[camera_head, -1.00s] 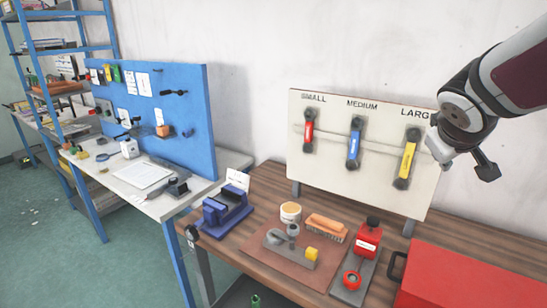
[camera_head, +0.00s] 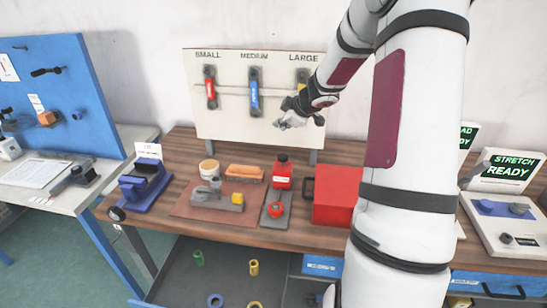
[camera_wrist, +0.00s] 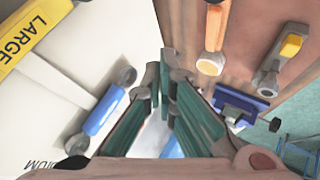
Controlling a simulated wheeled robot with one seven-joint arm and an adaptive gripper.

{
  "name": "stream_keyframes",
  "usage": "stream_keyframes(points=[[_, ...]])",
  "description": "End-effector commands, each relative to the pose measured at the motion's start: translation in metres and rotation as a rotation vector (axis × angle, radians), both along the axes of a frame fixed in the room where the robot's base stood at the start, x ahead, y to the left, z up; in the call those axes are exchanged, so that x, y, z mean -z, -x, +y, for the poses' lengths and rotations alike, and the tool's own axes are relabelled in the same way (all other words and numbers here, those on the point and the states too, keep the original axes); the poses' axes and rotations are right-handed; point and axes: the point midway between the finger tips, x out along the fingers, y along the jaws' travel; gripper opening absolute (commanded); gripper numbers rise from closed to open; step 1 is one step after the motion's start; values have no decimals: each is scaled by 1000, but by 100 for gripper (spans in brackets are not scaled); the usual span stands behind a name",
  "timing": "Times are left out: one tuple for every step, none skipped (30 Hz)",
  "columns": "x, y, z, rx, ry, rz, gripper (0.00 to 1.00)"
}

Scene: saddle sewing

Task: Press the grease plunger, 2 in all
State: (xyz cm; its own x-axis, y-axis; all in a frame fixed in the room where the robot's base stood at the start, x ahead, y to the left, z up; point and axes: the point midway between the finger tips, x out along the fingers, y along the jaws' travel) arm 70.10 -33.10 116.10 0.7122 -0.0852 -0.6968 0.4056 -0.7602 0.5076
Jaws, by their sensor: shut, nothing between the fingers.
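A red device with a black knob on top (camera_head: 282,162) stands on a grey plate on the wooden bench; it looks like the grease plunger, but I cannot read its white label. A round red part (camera_head: 275,209) lies on the same plate, towards the front. My gripper (camera_head: 284,124) is up in front of the white tool board, behind and above the red device, and not touching it. In the wrist view my gripper (camera_wrist: 165,70) has its fingers shut and empty.
The white board (camera_head: 225,115) carries red, blue and yellow tools.

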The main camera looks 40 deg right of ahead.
Motion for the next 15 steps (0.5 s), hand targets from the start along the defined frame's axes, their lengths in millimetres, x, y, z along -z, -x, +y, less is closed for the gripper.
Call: stream_keyframes(points=[[1,0,0,-3,-1,0,0],[1,0,0,-3,-1,0,0],[1,0,0,-4,-1,1,0],[1,0,0,-3,-1,0,0],[0,0,0,-3,-1,0,0],[1,0,0,-3,-1,0,0],[1,0,0,-3,-1,0,0],[0,0,0,-3,-1,0,0],[1,0,0,-2,-1,1,0],[1,0,0,-2,-1,1,0],[1,0,0,-2,0,0,0],[2,-1,0,-2,0,0,0],[3,-1,0,-2,0,0,0],[4,-1,0,-1,-1,0,0],[6,-2,0,-1,-1,0,0]])
